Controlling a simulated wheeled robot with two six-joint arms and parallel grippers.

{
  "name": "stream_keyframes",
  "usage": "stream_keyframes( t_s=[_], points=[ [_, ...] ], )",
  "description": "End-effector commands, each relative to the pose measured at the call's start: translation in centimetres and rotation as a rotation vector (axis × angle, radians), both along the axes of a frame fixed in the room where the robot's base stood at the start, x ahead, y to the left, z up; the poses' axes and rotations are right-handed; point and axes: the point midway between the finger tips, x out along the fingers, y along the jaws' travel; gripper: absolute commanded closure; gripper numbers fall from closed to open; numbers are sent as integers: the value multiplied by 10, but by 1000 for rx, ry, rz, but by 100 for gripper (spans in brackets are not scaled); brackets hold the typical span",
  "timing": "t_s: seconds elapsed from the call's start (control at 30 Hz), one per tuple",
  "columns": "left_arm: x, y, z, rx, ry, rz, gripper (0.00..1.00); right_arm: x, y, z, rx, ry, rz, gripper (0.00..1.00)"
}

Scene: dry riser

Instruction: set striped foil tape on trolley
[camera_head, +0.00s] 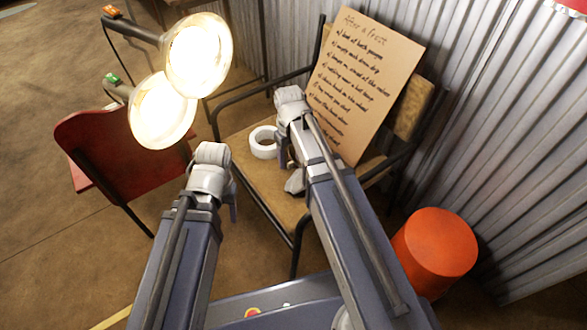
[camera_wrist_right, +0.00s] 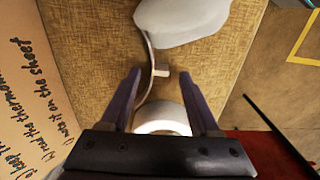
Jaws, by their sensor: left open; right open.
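A white ring-shaped roll (camera_head: 263,142) lies on the tan seat of a chair (camera_head: 262,183); I see no stripes on it, so I cannot tell if it is the striped foil tape. My right gripper (camera_head: 285,152) is over the seat, just right of the roll. In the right wrist view, its open fingers (camera_wrist_right: 160,98) point down at the seat, with part of the white roll (camera_wrist_right: 162,120) showing between them. My left gripper (camera_head: 232,203) is open and empty, left of the chair; its fingers are mostly hidden. I cannot identify a trolley.
A pale object (camera_wrist_right: 182,20) with a cord lies on the seat. A handwritten sheet (camera_head: 368,75) leans on the chair's back. A red chair (camera_head: 90,150) and two lit lamps (camera_head: 198,55) stand left. An orange-red cylinder (camera_head: 436,250) stands right, near a corrugated wall (camera_head: 510,130).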

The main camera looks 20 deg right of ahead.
Motion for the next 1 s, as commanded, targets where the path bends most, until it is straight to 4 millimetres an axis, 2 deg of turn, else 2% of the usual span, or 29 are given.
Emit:
stream_keyframes(
  t_s=[0.03, 0.07, 0.33, 0.9, 1.0],
  points=[
    [0, 0, -11, 0, 0, 1, 44, 0, 0, -11, 0, 0, 0, 38],
    [0, 0, -12, 0, 0, 2, 44, 0, 0, -12, 0, 0, 0, 38],
    [0, 0, -11, 0, 0, 3, 44, 0, 0, -11, 0, 0, 0, 38],
    [0, 0, -11, 0, 0, 3, 44, 0, 0, -11, 0, 0, -1, 100],
    [0, 0, -11, 0, 0, 3, 44, 0, 0, -11, 0, 0, -1, 100]
  ],
)
